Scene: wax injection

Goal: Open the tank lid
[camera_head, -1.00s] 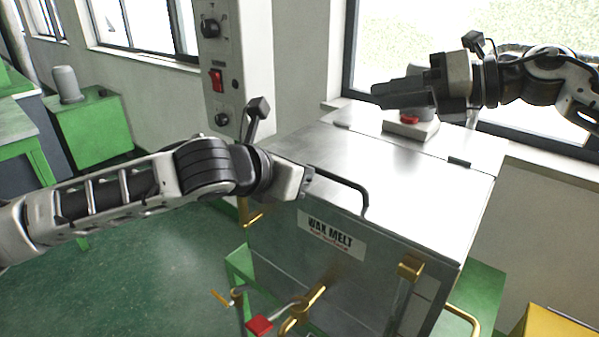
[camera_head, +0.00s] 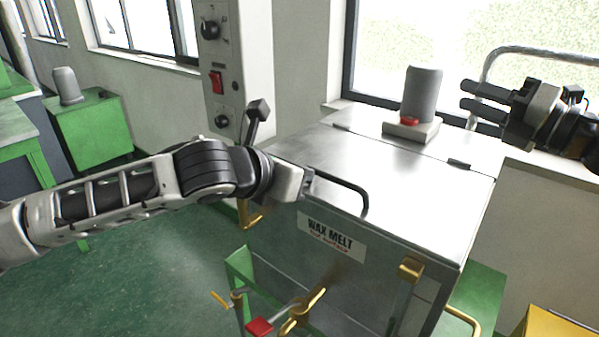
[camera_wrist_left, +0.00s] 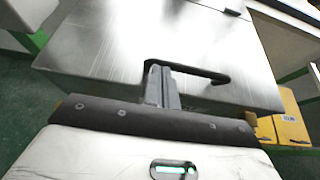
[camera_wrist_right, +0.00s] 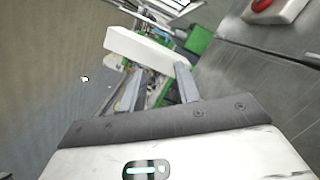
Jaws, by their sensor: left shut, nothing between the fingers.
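The tank is a steel box labelled WAX MELT (camera_head: 332,238). Its flat metal lid (camera_head: 410,185) lies closed on top, with a dark bar handle (camera_head: 350,186) at the front edge; the handle also shows in the left wrist view (camera_wrist_left: 200,72). My left gripper (camera_head: 308,182) is at the left end of the handle; in the left wrist view its fingers (camera_wrist_left: 161,84) are together with nothing between them. Whether they touch the handle I cannot tell. My right gripper (camera_head: 470,97) is open and empty, right of the grey motor unit (camera_head: 420,95); its spread fingers (camera_wrist_right: 158,88) show in the right wrist view.
A red button (camera_head: 409,121) sits on the motor's base behind the lid hinges. A control panel (camera_head: 235,70) stands at the left rear. Brass pipe handles (camera_head: 305,310) stick out at the tank's front. The lid's top is clear.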

